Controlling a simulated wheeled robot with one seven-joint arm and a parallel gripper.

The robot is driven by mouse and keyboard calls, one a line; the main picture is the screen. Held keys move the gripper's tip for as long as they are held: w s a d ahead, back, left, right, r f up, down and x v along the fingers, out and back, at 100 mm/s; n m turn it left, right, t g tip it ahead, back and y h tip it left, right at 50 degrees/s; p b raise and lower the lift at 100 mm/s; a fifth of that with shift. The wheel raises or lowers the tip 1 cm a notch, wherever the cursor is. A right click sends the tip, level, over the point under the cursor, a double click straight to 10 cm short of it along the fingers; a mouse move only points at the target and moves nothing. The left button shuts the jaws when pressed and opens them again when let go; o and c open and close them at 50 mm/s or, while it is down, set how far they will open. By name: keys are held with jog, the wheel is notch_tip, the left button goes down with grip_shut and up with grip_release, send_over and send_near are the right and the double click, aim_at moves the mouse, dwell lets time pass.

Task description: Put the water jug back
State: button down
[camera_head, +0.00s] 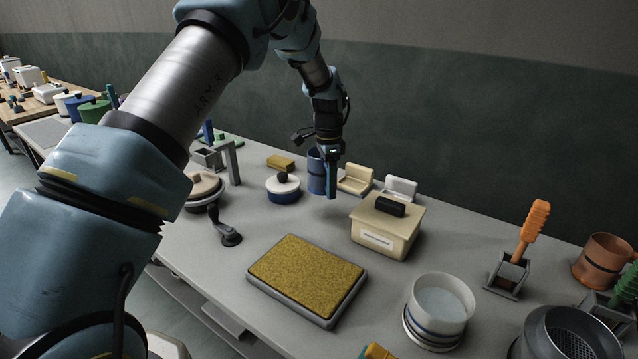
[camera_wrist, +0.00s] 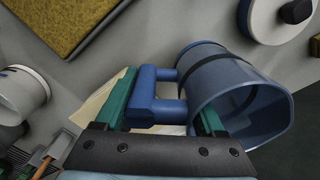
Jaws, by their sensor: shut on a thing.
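The water jug (camera_head: 316,172) is blue with a dark band and stands upright, at or just above the worktop towards its back edge. In the wrist view the jug (camera_wrist: 224,82) shows its open mouth, and its blue handle (camera_wrist: 145,100) lies between the teal fingers. My gripper (camera_head: 332,178) points down at the jug's right side and is shut on the handle. It partly hides the jug in the head view. I cannot tell whether the jug's base touches the worktop.
A blue lidded pot (camera_head: 283,188) stands left of the jug, cream open boxes (camera_head: 356,179) right of it. A cream lidded box (camera_head: 385,230) is nearer the front. A yellow-brown pad in a grey tray (camera_head: 258,286) and a white bowl (camera_head: 436,313) occupy the front.

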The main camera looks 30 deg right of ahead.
aim_at(326, 188)
jog(key=f, duration=0.1)
jog(key=w+f, duration=0.1)
jog(key=f, duration=0.1)
jog(key=shift+a+f, duration=0.1)
dwell(0.3)
jog(key=shift+f+b, duration=1.85)
jog(key=shift+f, duration=1)
jog(key=shift+f+b, duration=0.45)
jog(key=shift+f, duration=0.1)
grip_release()
jog(key=shift+r, duration=0.1)
dwell(0.4)
